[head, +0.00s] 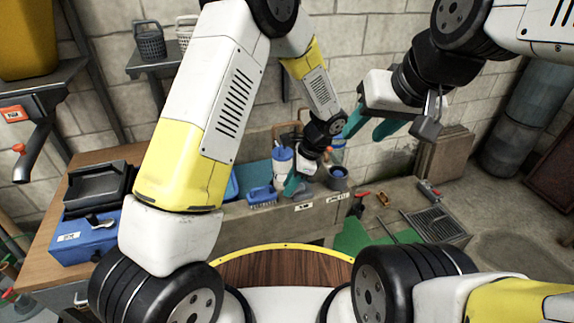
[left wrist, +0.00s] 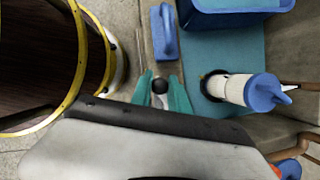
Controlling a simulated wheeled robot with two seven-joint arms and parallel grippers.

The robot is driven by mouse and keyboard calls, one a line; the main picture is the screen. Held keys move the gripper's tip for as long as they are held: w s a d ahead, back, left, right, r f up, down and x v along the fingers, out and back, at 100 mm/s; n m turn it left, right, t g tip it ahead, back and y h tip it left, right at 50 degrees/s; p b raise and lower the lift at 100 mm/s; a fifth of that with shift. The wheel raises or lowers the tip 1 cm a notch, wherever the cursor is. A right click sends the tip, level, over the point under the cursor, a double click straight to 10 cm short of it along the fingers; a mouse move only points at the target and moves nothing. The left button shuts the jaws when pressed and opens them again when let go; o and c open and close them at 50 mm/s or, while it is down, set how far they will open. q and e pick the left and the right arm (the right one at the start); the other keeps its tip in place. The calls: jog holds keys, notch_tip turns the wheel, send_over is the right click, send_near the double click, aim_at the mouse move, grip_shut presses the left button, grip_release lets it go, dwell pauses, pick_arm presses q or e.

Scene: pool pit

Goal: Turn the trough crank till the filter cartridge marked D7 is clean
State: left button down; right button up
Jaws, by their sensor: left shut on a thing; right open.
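My left gripper (head: 291,186) reaches down to the trough (head: 270,229). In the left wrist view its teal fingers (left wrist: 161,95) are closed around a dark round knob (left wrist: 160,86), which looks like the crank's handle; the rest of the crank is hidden. My right gripper (head: 372,128) is open and empty, raised above the trough's right side.
A blue brush (head: 262,197) lies on the trough edge, near a blue tub (left wrist: 235,10). A blue case (head: 85,240) sits on the left bench.

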aim_at(302, 187)
pick_arm(q)
jog(key=d+n+g, duration=0.1)
jog(key=n, duration=0.2)
jog(key=s+d+n+g, duration=0.1)
jog(key=n, duration=0.2)
jog(key=d+n+g+h, duration=0.1)
jog(key=n, duration=0.2)
jog(key=shift+s+d, duration=0.2)
jog(key=shift+d, duration=0.05)
jog(key=shift+w+d+n+g+h, duration=0.1)
jog(key=shift+d+n+g+h, duration=0.2)
jog(key=shift+n, duration=0.55)
jog(key=shift+d+n+g+h, duration=0.1)
jog(key=shift+d+n+h, duration=0.25)
jog(key=shift+n, duration=0.5)
jog(key=shift+d, duration=0.1)
jog(key=c, duration=1.3)
grip_release()
jog(key=shift+o, duration=0.2)
jog(key=v, duration=0.8)
